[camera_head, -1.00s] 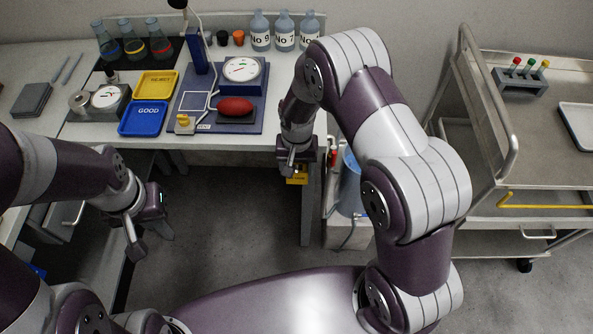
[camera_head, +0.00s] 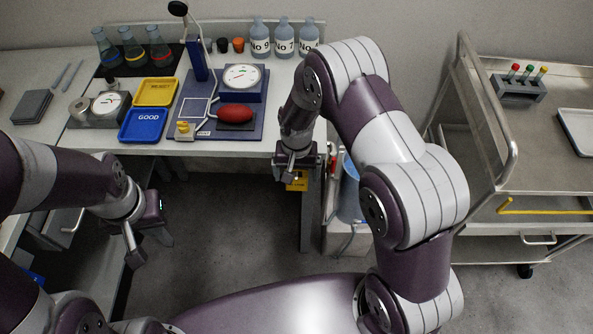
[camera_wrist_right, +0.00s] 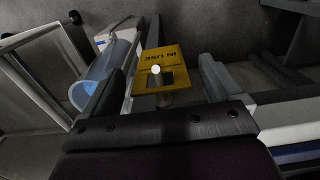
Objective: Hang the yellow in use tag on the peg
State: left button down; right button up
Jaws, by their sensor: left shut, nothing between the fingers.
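The yellow in use tag (camera_head: 297,183) is just under the bench's front edge, partly hidden by my right gripper. In the right wrist view the tag (camera_wrist_right: 160,55) shows its dark lettering and a square opening. A pale round peg tip (camera_wrist_right: 156,70) shows at the opening, and a shaft shows below it; the tag appears to be around the peg. My right gripper (camera_head: 297,166) is open, with one finger on each side of the tag and visible gaps to both. My left gripper (camera_head: 149,232) is shut and empty at the lower left, away from the tag.
The bench holds a blue GOOD tray (camera_head: 146,126), a yellow tray (camera_head: 156,91), a red object (camera_head: 236,113) and several bottles. A metal cart (camera_head: 480,150) stands at right.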

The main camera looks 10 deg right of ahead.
notch_tip(320, 180, up, 13)
jog(key=shift+f, duration=0.15)
jog(key=s+d+r+n+p, duration=0.1)
jog(key=s+d+r, duration=0.1)
jog(key=s, duration=0.5)
jog(key=s+d+r+n+t+p, duration=0.1)
jog(key=s+d+r+n, duration=0.1)
jog(key=s, duration=0.5)
notch_tip(320, 180, up, 2)
jog(key=shift+s+d, duration=0.4)
jog(key=shift+d, duration=0.35)
dwell(0.9)
